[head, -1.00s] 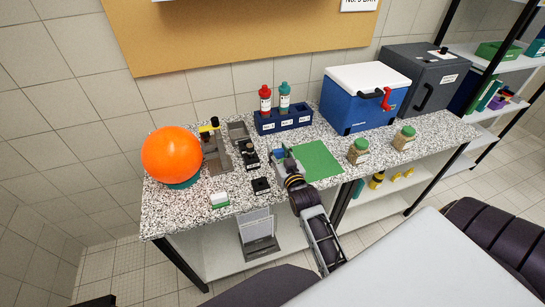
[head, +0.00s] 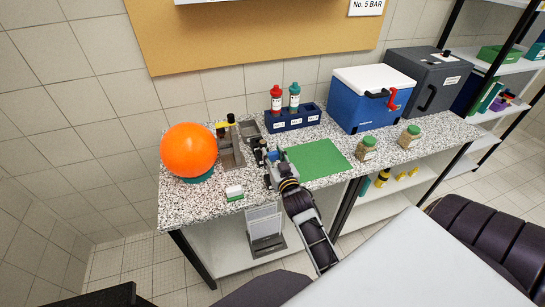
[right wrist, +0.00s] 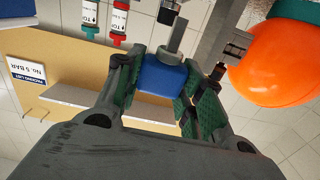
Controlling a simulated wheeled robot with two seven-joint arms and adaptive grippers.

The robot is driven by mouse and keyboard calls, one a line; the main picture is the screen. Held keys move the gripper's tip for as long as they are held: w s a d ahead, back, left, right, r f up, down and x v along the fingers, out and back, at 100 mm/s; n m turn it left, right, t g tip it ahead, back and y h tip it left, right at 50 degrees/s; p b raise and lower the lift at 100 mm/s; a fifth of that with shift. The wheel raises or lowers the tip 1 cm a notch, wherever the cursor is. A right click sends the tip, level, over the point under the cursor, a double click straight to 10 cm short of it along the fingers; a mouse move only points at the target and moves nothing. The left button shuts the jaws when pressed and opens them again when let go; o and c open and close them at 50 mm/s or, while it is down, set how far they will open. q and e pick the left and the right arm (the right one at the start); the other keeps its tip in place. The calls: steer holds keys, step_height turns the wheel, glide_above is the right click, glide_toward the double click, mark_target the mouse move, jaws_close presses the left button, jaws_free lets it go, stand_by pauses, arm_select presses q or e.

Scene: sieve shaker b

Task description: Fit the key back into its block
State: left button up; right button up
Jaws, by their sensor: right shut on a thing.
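My right gripper (head: 275,163) is over the bench, left of the green mat. In the right wrist view its padded fingers (right wrist: 159,88) are shut on the key (right wrist: 162,74), which has a blue body with a grey metal shaft pointing away from the hand. In the head view the key is small and mostly covered by the gripper. The small black block at the front of the bench is largely hidden behind my gripper and arm, so I cannot tell whether the key touches it. My left gripper is not in view.
An orange ball (head: 188,150) and a grey stand (head: 231,152) are to the left. A white-and-green piece (head: 234,193) lies near the front edge. A blue bottle rack (head: 292,122) stands behind. The green mat (head: 318,159) is bare.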

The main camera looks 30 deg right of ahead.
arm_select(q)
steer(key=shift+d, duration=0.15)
arm_select(e)
steer(key=shift+d, duration=0.15)
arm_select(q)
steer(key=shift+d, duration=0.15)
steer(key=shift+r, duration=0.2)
arm_select(e)
steer(key=shift+f, duration=0.1)
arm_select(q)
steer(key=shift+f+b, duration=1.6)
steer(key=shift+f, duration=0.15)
arm_select(e)
steer(key=shift+f, duration=2.8)
arm_select(q)
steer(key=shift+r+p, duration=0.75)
steer(key=shift+p, duration=0.05)
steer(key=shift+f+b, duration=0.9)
steer(key=shift+b, duration=0.05)
arm_select(e)
steer(key=shift+f, duration=1.8)
